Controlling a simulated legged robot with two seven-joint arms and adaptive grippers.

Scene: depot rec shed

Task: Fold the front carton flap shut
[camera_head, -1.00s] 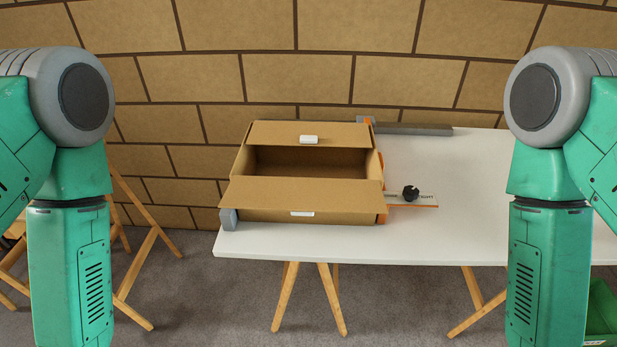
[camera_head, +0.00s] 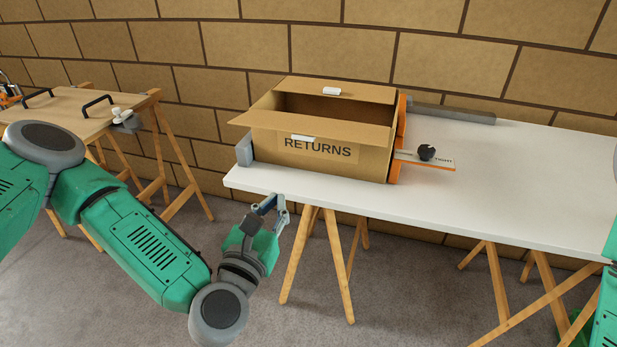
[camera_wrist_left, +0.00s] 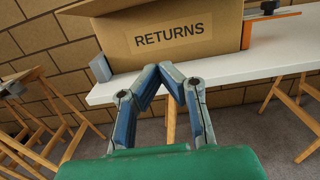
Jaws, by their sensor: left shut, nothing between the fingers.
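The cardboard carton marked RETURNS (camera_head: 372,163) stands on the white table. Its front flap (camera_head: 345,131) sticks outward over the front wall, with a white tab (camera_head: 303,138) at its edge. The back flap (camera_head: 365,92) also stands open, and part of the dark inside shows between them. My left gripper (camera_head: 277,203) is shut and empty, low in front of the table's left front edge, below the carton and apart from it. In the left wrist view its closed fingers (camera_wrist_left: 164,68) point toward the carton's front wall (camera_wrist_left: 208,50). My right gripper is out of frame.
A grey block (camera_head: 244,150) touches the carton's left end. An orange clamp (camera_head: 425,162) with a black knob (camera_head: 427,152) sits at its right. A grey bar (camera_head: 455,114) lies behind. The white table (camera_head: 520,170) is bare to the right. A wooden table (camera_head: 75,108) stands left.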

